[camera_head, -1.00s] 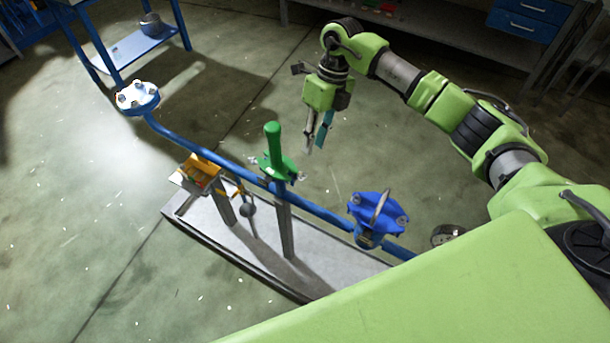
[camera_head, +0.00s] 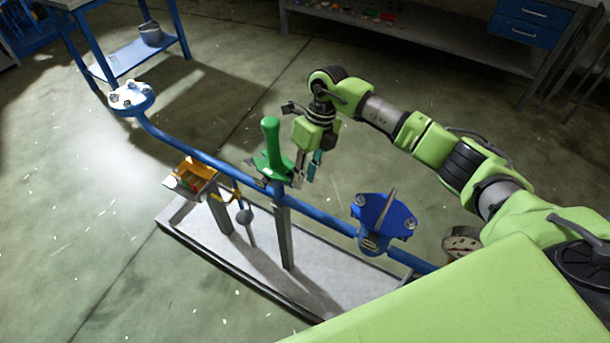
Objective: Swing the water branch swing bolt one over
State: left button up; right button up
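A blue pipe (camera_head: 328,218) runs slantwise across the view, with a green fitting (camera_head: 273,160) topped by an upright green handle near its middle. Small metal bolt hardware sits at the green fitting's right edge, partly hidden by my fingers. My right gripper (camera_head: 304,182) points down beside that edge. A gap shows between its grey and teal fingers, and nothing is seen in it. I cannot tell whether it touches the bolt. A blue flanged fitting (camera_head: 376,216) with metal bolts stands further right on the pipe. No bolt is visibly labelled. My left gripper is out of view.
A white-topped flange (camera_head: 131,95) ends the pipe at left. A grey base tray (camera_head: 190,226) lies below.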

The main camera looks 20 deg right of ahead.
grip_shut()
jog(key=shift+w+a+r+g+h, duration=0.2)
jog(key=shift+a+g+h, duration=0.05)
jog(key=shift+g+h, duration=0.3)
grip_release()
jog(key=v, duration=1.2)
jog(key=shift+d, duration=0.15)
